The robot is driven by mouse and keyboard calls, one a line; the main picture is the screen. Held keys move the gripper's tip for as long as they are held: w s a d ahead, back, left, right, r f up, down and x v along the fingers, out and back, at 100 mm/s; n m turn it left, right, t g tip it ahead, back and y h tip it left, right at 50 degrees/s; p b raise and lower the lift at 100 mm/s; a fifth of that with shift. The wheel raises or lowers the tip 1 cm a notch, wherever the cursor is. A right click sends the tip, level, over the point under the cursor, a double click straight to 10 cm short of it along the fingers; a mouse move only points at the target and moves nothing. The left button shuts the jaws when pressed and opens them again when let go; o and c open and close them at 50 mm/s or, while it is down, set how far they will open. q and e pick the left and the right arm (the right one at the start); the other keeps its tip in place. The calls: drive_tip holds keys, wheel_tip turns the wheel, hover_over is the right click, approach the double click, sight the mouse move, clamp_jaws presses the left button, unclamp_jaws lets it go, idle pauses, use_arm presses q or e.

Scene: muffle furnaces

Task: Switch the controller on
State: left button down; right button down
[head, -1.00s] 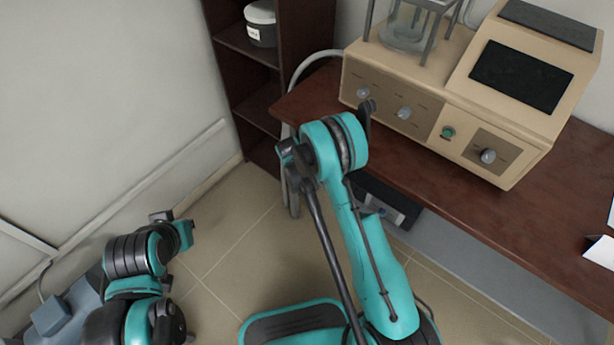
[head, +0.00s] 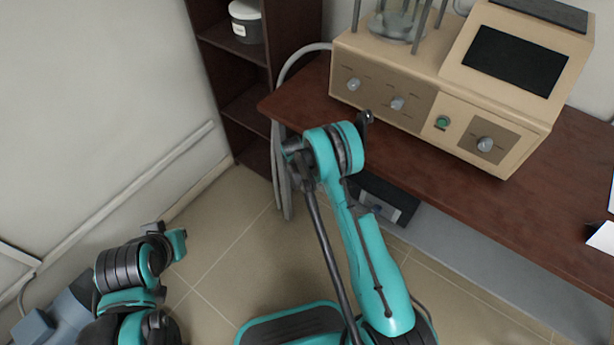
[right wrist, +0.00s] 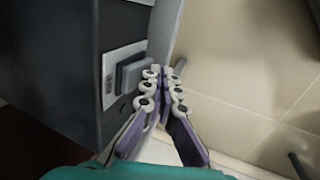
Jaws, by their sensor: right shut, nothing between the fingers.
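A beige control console (head: 455,110) with knobs, a green round button (head: 442,122) and a dark screen stands on the brown table. Under the table edge, a dark box (head: 375,188) with a pale panel is partly hidden by my right arm. In the right wrist view, a dark housing (right wrist: 60,60) carries a pale plate with a raised grey block (right wrist: 132,72), which looks like a switch. My right gripper (right wrist: 165,72) is shut and empty, its tips just right of the block; contact cannot be told. The head view does not clearly show either gripper.
The brown table (head: 480,215) overhangs the box. A dark shelf (head: 240,60) with a white-labelled jar (head: 247,22) stands against the wall. Tiled floor (head: 225,240) is clear between my arms.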

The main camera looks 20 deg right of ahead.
drive_tip(key=shift+w+d+f+t+h, duration=0.25)
drive_tip(key=shift+t+h, duration=0.15)
drive_tip(key=shift+h, duration=0.1)
drive_tip(key=shift+r, duration=0.1)
drive_tip(key=shift+r, duration=0.75)
drive_tip(key=shift+s, duration=0.1)
